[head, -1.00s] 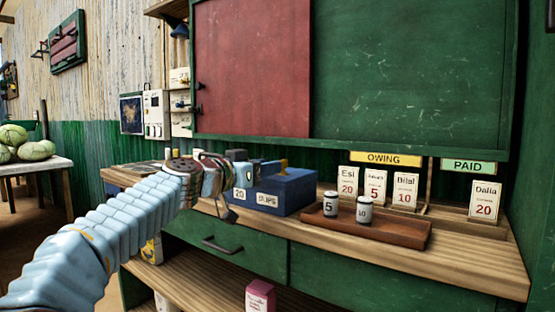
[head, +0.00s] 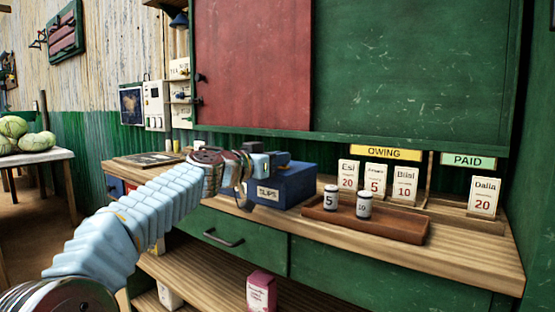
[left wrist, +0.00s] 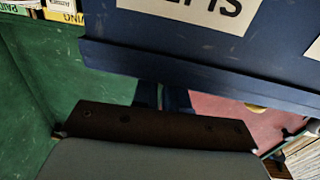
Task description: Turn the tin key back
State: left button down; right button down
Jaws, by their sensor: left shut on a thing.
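The blue tin (head: 299,186) with a SLIPS label stands on the wooden counter, left of the brown tray. My left gripper (head: 286,157) is at the top of the tin, its arm reaching across from the left. It is shut, seemingly on the tin's key, which the gripper hides in the head view. In the left wrist view the tin's edge (left wrist: 200,72) cuts across my narrow fingers (left wrist: 162,97) and hides their tips. A small brass-coloured piece (left wrist: 256,107) shows past that edge, apart from the fingers. My right gripper is out of view.
The brown tray (head: 400,231) holds two small canisters, marked 5 (head: 331,198) and 10 (head: 364,206). Several price cards stand behind it under OWING (head: 387,153) and PAID (head: 468,161) signs. A green and red board (head: 400,70) hangs above the counter.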

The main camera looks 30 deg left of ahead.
pick_arm(q)
jog(key=shift+d, duration=0.1)
jog(key=shift+n+y, duration=0.7)
jog(key=shift+y, duration=0.4)
jog(key=c, duration=1.2)
grip_release()
jog(key=s+b, duration=0.3)
jog(key=s, duration=1)
jog(key=shift+s+a, duration=0.35)
jog(key=shift+s, duration=0.05)
